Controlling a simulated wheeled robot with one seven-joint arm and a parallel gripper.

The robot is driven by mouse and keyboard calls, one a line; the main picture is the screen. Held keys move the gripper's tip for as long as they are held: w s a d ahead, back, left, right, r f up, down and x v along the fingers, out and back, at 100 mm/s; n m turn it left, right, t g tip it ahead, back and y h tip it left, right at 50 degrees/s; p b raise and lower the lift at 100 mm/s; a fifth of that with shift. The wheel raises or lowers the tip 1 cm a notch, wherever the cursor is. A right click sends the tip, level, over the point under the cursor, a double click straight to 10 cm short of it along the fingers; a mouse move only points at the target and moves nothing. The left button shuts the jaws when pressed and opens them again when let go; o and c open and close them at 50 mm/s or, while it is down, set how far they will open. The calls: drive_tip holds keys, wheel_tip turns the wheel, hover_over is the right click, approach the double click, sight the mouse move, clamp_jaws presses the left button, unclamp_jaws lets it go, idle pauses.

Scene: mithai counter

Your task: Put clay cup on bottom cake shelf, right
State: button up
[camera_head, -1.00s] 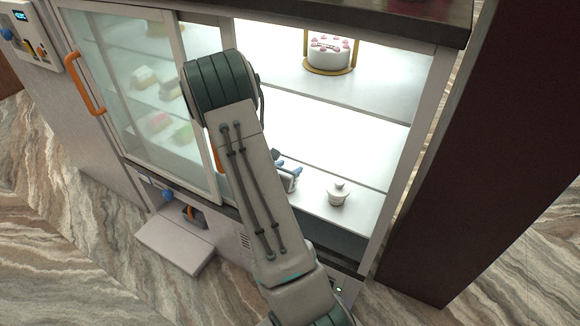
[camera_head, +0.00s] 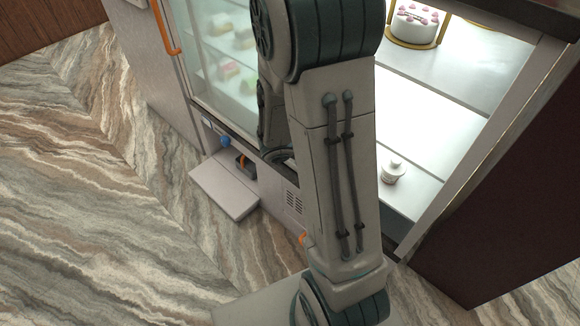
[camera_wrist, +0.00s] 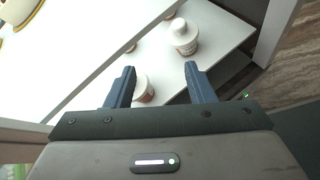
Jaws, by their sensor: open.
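My gripper (camera_wrist: 160,70) shows in the wrist view with its two blue fingers apart, open and with nothing held between them. A small whitish cup with brownish marks (camera_wrist: 144,90) stands on the white bottom shelf (camera_wrist: 222,62), just beyond the left finger and partly hidden by it; it looks like the clay cup. A white lidded jar (camera_wrist: 184,38) stands farther in, to its right. In the head view the lidded jar (camera_head: 393,174) is at the right of the bottom shelf. My arm hides my gripper and the cup there.
The cake display case has a sliding glass door (camera_head: 222,55) at the left, and its right side is open. A pink-topped cake (camera_head: 414,24) stands on the upper shelf. A dark brown panel (camera_head: 510,205) borders the case on the right. The marbled floor is clear at left.

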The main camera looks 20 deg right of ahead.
drive_tip(key=s+a+r+m+y, duration=0.4)
drive_tip(key=a+m+y, duration=0.2)
drive_tip(key=a, duration=0.3)
drive_tip(key=s+a+r+m+t+y, duration=0.1)
drive_tip(key=s+a+r+m+y, duration=0.3)
drive_tip(key=a+m+y, duration=0.2)
drive_tip(key=a+m, duration=0.2)
drive_tip(key=a, duration=0.2)
drive_tip(key=shift+a+r+m, duration=0.15)
drive_tip(key=shift+r+m, duration=0.15)
